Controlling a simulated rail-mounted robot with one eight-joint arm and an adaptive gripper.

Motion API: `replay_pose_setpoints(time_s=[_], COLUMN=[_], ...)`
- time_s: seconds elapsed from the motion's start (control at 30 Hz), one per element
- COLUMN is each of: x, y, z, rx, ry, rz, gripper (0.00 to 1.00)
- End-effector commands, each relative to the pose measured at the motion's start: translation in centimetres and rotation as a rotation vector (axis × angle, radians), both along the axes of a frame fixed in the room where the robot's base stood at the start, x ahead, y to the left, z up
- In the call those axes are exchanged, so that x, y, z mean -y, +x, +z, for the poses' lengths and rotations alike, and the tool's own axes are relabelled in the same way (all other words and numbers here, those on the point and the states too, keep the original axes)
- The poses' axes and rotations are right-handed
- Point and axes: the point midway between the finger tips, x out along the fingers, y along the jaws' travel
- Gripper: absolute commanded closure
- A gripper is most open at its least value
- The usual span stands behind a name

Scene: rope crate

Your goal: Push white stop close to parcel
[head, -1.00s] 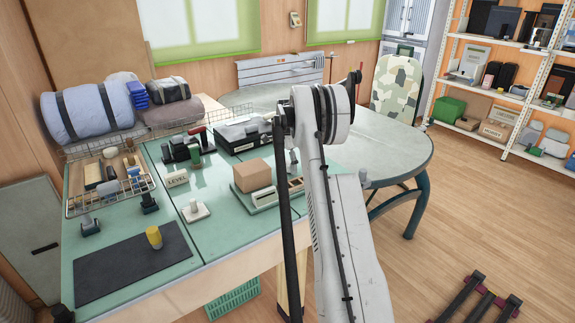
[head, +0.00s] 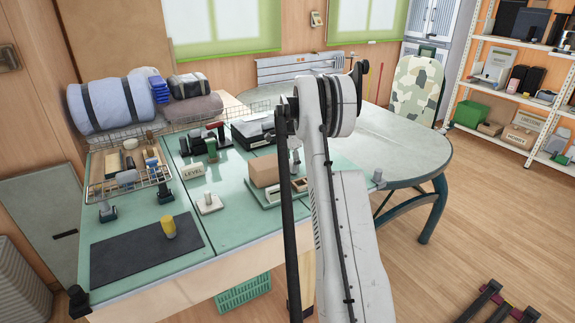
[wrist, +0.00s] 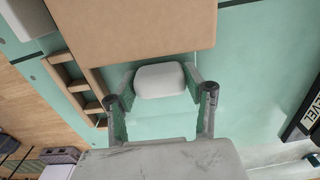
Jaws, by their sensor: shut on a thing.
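The white stop (wrist: 160,80) shows in the wrist view as a rounded, pale block just off the parcel's edge. A narrow strip of green bench seems to lie between them. My gripper (wrist: 161,98) has one finger on each side of the stop and is shut on it. The stop's base is hidden. The parcel (wrist: 140,25) is a plain brown box filling the top of the wrist view. In the head view the parcel (head: 265,171) stands on the green bench left of my arm. My arm hides the gripper and the held stop there.
A wooden divided tray (wrist: 72,82) lies along the parcel's left side in the wrist view.

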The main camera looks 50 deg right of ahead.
Motion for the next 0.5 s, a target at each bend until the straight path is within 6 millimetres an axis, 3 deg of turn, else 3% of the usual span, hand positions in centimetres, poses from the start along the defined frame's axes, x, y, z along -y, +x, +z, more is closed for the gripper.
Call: replay_pose_setpoints(time_s=[0.1,0.4,0.43,0.5], x=[-2.2,-2.4,-2.4,-2.4], y=[0.9,1.0,1.0,1.0], z=[-0.1,0.0,0.0,0.0], rx=[0.001,0.001,0.001,0.001], ry=[0.001,0.001,0.001,0.001], rz=[0.006,0.004,0.004,0.004], gripper=[1.0,1.0,0.49,0.4])
